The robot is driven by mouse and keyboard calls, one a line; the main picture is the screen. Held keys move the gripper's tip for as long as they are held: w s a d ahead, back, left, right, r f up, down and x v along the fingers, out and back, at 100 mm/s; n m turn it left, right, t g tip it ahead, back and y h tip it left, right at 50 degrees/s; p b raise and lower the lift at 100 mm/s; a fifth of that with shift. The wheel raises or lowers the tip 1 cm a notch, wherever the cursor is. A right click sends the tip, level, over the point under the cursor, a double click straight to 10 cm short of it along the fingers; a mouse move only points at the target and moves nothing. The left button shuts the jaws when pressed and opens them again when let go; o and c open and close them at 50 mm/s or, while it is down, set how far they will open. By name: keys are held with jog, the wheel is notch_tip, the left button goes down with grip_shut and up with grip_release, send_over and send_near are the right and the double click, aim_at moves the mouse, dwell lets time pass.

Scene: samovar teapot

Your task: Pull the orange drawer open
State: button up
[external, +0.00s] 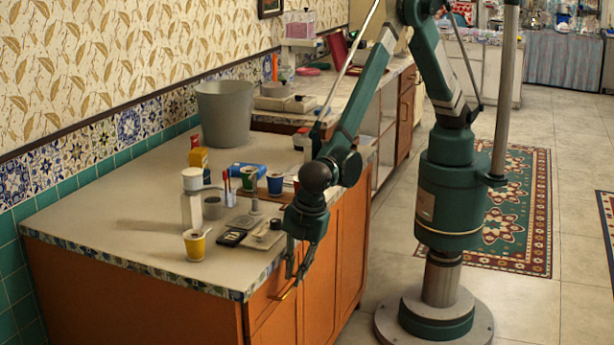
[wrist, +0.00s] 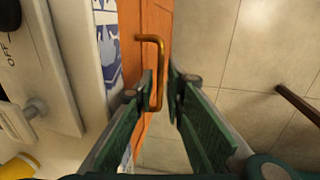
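The orange drawer front (external: 262,302) is at the near end of the counter's right side, just under the countertop. It looks flush with the cabinet in the external view. Its brass bar handle (external: 287,293) shows at the front, and the handle (wrist: 161,75) is clear in the wrist view. My gripper (external: 296,272) hangs down beside the drawer front, at the handle. In the wrist view my gripper (wrist: 161,88) is open, with the handle's bar between its two fingertips. A small gap shows to the right finger; contact on the left side is unclear.
The tiled countertop edge (external: 190,282) lies left of my gripper. Open tiled floor (wrist: 235,120) lies to the right, with a dark bar-like object (wrist: 298,103) there.

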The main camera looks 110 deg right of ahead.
jog(key=shift+w+d+f, duration=0.15)
jog(key=shift+f, duration=0.95)
grip_shut()
jog(key=s+a, duration=2.7)
jog(key=shift+s+a+b, duration=0.15)
jog(key=shift+s+b, duration=0.1)
jog(key=shift+b, duration=0.05)
